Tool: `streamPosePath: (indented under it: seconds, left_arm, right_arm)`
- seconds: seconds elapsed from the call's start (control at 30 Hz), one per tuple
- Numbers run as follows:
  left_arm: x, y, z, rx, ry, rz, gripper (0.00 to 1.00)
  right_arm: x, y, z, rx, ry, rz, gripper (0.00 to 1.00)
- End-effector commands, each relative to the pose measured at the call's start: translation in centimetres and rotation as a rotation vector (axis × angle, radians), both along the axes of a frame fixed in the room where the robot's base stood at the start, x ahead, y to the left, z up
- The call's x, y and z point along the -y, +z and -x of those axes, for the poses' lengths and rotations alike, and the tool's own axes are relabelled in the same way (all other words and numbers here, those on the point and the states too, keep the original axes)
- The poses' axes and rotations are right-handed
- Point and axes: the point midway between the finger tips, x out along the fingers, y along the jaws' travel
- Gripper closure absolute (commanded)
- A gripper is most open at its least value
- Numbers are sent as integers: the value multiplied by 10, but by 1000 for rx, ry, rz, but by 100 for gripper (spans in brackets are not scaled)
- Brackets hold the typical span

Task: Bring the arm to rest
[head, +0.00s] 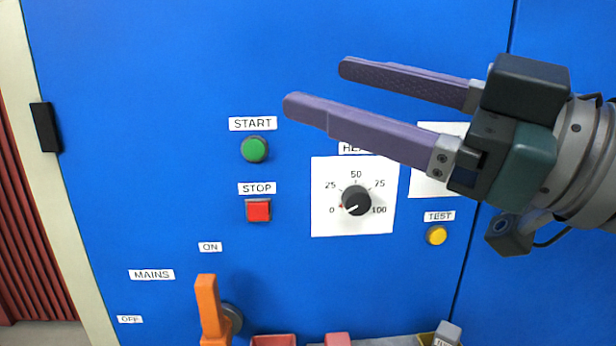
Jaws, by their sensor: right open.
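My right gripper (318,86) comes in from the right, in front of the blue cabinet panel (130,90). Its two long purple fingers are apart, with nothing between them. The fingertips are above and to the right of the green START button (254,149). The gripper partly covers the heat dial's label and a white plate (428,184) at the right. My left gripper is not in view.
On the panel are a red STOP button (258,210), a black dial knob (356,200) and a yellow TEST button (436,235). An orange MAINS lever (208,308) stands upright near the ON label. Red bins (274,340) show at the bottom edge.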

Motion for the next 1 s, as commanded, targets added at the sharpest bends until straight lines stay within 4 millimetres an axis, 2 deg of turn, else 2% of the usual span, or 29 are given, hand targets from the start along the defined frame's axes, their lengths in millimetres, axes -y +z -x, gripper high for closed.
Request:
streamPosePath:
  seconds: [0.03,0.1,0.17,0.2,0.27,0.3,0.37,0.4,0.47,0.5,0.57,0.6,0.73,0.77,0.8,1.0]
  left_arm:
    - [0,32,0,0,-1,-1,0]
    - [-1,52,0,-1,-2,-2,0]
    - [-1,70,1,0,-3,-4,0]
    - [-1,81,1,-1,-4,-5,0]
    - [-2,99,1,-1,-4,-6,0]
    - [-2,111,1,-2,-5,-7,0]
    - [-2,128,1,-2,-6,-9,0]
    - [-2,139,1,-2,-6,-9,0]
    - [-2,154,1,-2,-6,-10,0]
    - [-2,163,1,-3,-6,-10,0]
    - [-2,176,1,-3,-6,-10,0]
    - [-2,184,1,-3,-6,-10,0]
    - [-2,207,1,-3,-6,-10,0]
    - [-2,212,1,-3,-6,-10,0]
    - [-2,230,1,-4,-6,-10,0]
    - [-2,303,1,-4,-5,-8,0]
  right_arm:
    - [14,45,-4,24,-112,-108,23]
    - [45,75,-14,28,-313,-225,23]
    - [77,86,-21,-13,-499,-284,23]
    - [99,86,-24,-65,-622,-303,23]
    - [130,76,-22,-172,-799,-295,23]
    - [148,64,-17,-265,-904,-268,23]
    - [168,41,-2,-426,-1034,-196,23]
    - [177,24,13,-544,-1097,-133,23]
    - [184,-1,42,-722,-1150,-18,23]
    - [185,-15,63,-838,-1161,64,23]
    - [181,-32,99,-1005,-1141,190,23]
    - [176,-40,124,-1107,-1109,272,23]
    - [155,-48,200,-1374,-928,507,23]
    - [150,-47,218,-1423,-874,556,23]
    - [150,-27,216,-1418,-871,561,23]
    - [151,46,214,-1411,-880,558,23]
